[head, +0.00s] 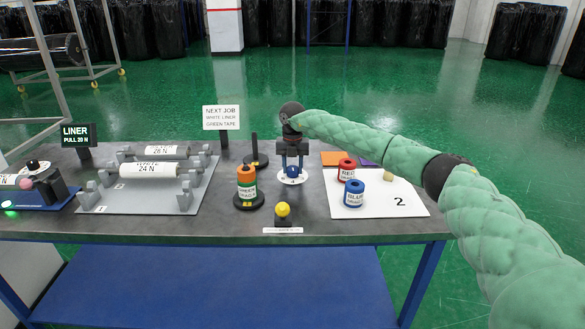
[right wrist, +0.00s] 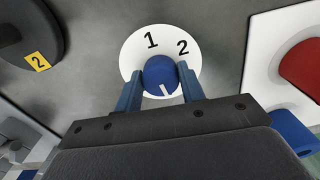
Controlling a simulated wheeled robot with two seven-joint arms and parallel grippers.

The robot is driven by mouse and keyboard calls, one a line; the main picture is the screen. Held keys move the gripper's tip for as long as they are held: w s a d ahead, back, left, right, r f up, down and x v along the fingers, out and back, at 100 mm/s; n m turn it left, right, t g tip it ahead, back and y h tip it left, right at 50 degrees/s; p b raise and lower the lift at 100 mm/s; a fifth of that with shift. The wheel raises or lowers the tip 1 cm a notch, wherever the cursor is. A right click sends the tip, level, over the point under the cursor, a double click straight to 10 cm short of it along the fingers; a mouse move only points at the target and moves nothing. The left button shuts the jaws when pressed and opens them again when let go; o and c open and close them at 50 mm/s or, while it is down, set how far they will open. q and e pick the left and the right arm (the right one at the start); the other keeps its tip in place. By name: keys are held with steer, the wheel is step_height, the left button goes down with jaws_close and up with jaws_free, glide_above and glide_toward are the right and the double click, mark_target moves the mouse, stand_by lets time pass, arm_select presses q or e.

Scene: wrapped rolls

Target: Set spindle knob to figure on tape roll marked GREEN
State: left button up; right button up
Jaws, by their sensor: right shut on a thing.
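The blue spindle knob (right wrist: 160,73) sits on a round white dial (right wrist: 134,50) with figures 1 and 2 showing. Its white pointer mark (right wrist: 166,90) faces down towards my gripper's palm in the right wrist view. My right gripper (right wrist: 161,82) is shut on the knob, one finger on each side; its palm hides the near part of the dial. In the head view my right gripper (head: 291,158) comes down from above onto it. An orange and green stack of tape rolls (head: 246,178), its lower label seemingly reading GREEN, stands on a black base; any figure there is too small to read. My left gripper is out of view.
A black post (head: 254,150) stands behind the stack. A yellow button (head: 283,210) is in front. White liner rolls (head: 155,169) lie on a grey rack at left.

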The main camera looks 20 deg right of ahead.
steer(key=shift+w+r+m, duration=0.1)
steer(key=shift+r+m, duration=0.1)
steer(key=shift+m, duration=0.4)
steer(key=shift+d, duration=0.1)
steer(key=o, duration=0.8)
steer(key=shift+o, duration=0.9)
steer(key=shift+f, duration=0.15)
